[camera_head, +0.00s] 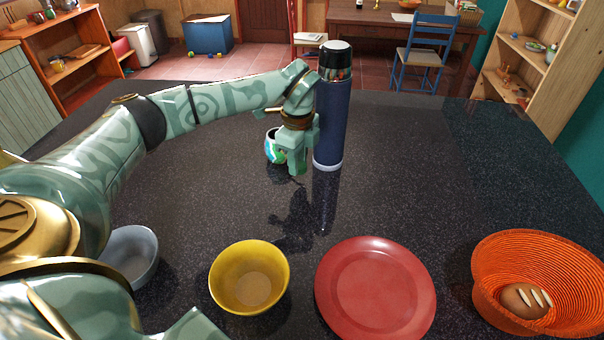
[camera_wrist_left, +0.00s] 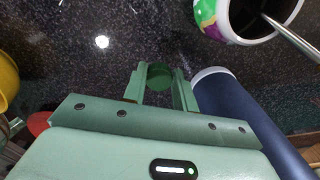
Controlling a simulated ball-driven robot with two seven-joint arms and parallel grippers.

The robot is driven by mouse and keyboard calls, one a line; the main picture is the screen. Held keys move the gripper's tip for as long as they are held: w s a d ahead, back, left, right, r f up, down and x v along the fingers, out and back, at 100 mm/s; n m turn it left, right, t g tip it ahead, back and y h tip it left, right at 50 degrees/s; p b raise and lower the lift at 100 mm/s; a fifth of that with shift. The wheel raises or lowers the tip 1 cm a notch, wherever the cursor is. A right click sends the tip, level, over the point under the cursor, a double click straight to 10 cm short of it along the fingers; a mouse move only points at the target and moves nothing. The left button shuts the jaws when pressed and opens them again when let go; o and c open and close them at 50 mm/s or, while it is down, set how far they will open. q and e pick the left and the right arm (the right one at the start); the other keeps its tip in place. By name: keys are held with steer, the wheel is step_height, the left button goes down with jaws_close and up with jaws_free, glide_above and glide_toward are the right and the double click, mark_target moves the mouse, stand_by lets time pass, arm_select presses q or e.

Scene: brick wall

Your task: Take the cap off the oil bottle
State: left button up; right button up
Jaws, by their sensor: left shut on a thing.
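My left gripper (camera_head: 297,170) is above the dark counter, just left of a tall dark blue cylinder. In the left wrist view its fingers (camera_wrist_left: 160,90) are shut on a small round dark green thing (camera_wrist_left: 160,75). That looks like a cap, but I cannot tell for sure. The tall dark blue cylinder (camera_head: 331,125) stands upright with a black and white top (camera_head: 335,58); its blue side also shows in the left wrist view (camera_wrist_left: 245,110). I cannot tell whether it is the oil bottle. No other clear bottle shows near the gripper. My right gripper is not in view.
A colourful mug (camera_head: 272,146) with a metal utensil stands behind the gripper. A grey bowl (camera_head: 130,255), a yellow bowl (camera_head: 248,278), a red plate (camera_head: 375,290) and an orange basket (camera_head: 490,270) with bread line the front. The counter's right middle is clear.

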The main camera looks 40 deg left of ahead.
mark_target(302, 164)
arm_select(q)
steer(key=shift+w+d+f, duration=0.15)
steer(key=shift+d+f, duration=0.05)
steer(key=shift+f, duration=0.1)
step_height(302, 164, down, 4)
steer(key=shift+w+d+r+b, duration=0.1)
steer(key=shift+d+r+b, duration=0.1)
steer(key=shift+b, duration=0.4)
steer(key=shift+a+r, duration=0.1)
steer(key=o, duration=1.1)
step_height(302, 164, up, 12)
steer(key=p, duration=0.3)
